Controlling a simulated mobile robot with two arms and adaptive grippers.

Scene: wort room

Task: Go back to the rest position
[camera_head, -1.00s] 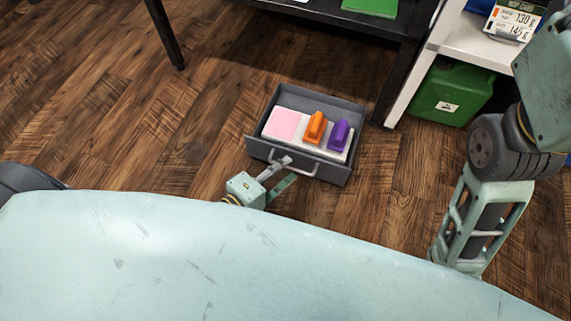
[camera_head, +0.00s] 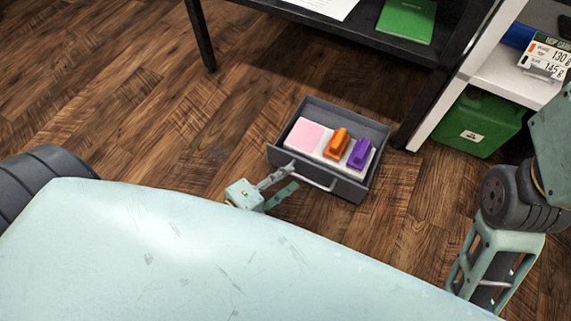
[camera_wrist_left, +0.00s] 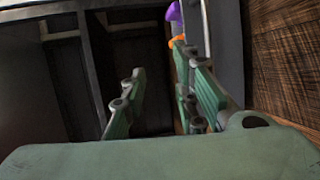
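My left gripper (camera_head: 293,175) is open at the near front of a grey open drawer (camera_head: 374,133). Its two fingers are spread in the left wrist view (camera_wrist_left: 158,68), with nothing seen between them. In the head view the fingertips are close to the left end of the drawer's handle (camera_head: 318,182); I cannot tell whether they touch it. My right arm comes down at the right edge of the head view, but its gripper is out of view.
The drawer holds a pink pad (camera_head: 306,135), an orange item (camera_head: 337,143) and a purple item (camera_head: 360,153). A dark table (camera_head: 400,48) with a green book (camera_head: 406,20) stands behind. A green canister (camera_head: 480,123) sits under a white shelf (camera_head: 505,78). Wooden floor at left is clear.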

